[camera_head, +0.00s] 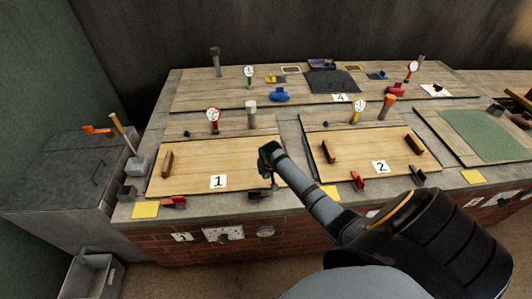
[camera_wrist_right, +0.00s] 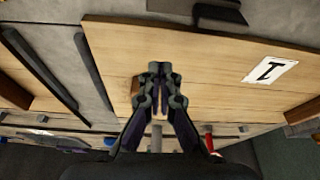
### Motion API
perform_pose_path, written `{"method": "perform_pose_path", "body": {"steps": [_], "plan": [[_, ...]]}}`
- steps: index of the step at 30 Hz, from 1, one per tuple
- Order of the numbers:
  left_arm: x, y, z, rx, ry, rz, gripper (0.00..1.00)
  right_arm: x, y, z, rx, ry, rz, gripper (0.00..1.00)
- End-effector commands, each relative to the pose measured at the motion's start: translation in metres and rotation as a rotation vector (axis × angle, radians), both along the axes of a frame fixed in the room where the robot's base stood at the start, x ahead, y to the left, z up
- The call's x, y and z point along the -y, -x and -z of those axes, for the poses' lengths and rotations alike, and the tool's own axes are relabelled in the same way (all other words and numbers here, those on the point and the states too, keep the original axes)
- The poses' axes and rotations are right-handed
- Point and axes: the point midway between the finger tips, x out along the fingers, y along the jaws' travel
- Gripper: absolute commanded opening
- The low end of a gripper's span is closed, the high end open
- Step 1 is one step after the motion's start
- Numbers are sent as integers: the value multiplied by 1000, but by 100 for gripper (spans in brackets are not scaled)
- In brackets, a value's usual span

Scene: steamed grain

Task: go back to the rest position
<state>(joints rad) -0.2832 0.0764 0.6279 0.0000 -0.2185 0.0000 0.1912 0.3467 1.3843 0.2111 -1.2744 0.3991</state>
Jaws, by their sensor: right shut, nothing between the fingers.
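My right arm reaches in from the lower right, and my right gripper (camera_head: 274,182) hangs over the right edge of the board marked 1 (camera_head: 200,160). The right gripper also shows in the right wrist view (camera_wrist_right: 160,76), with its two dark fingers drawn together and nothing between them. The same board shows in the right wrist view (camera_wrist_right: 225,75) beyond the fingers. My left gripper is in neither view.
The board marked 2 (camera_head: 370,150) lies to the right, with brown wooden handles (camera_head: 328,152). A grey box-shaped unit (camera_head: 65,170) stands at the left. Dials on stands (camera_head: 213,115) and blue items (camera_head: 279,95) are farther back.

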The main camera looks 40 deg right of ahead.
Motion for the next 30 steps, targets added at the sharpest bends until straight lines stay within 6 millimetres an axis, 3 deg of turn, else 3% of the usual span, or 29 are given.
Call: {"method": "perform_pose_path", "body": {"steps": [3,10,22,26,30], "plan": [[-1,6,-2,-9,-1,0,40,-4,7,-23,2,1,-1,0],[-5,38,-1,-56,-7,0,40,-8,12,-42,0,0,1,0],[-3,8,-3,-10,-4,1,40,-13,18,-41,-4,1,-17,0],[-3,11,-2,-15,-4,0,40,-49,55,-36,-21,19,-138,0],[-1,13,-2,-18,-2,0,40,-89,107,-45,-33,41,-283,0]]}}
